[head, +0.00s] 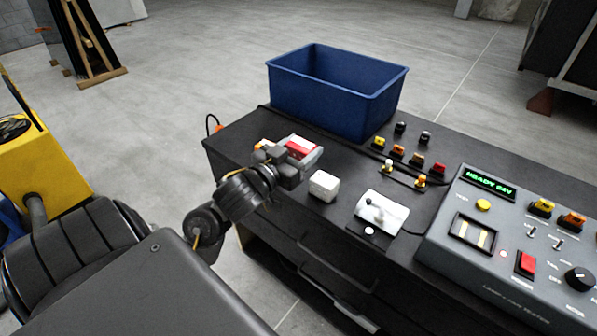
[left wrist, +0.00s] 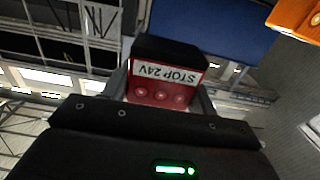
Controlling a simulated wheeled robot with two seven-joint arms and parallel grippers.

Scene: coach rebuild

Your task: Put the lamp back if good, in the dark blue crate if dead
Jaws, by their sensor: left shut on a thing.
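My left gripper (head: 300,156) is shut on a red lamp (head: 300,147) above the near left part of the dark bench. In the left wrist view the lamp (left wrist: 160,88) sits between the fingers, with a black part, a white "STOP 24V" label that reads upside down, and several round spots on its red face. I cannot tell whether it is good or dead. The dark blue crate (head: 380,112) stands at the bench's back left, behind the gripper; its visible inside looks empty. My right gripper is not in view.
A grey tester (head: 450,250) at right reads "READY 24V" and has an empty-looking contact recess (head: 473,234). A white block (head: 323,186) and a white plate with a lever (head: 382,212) lie near the gripper. Several small coloured parts (head: 397,152) stand right of the crate.

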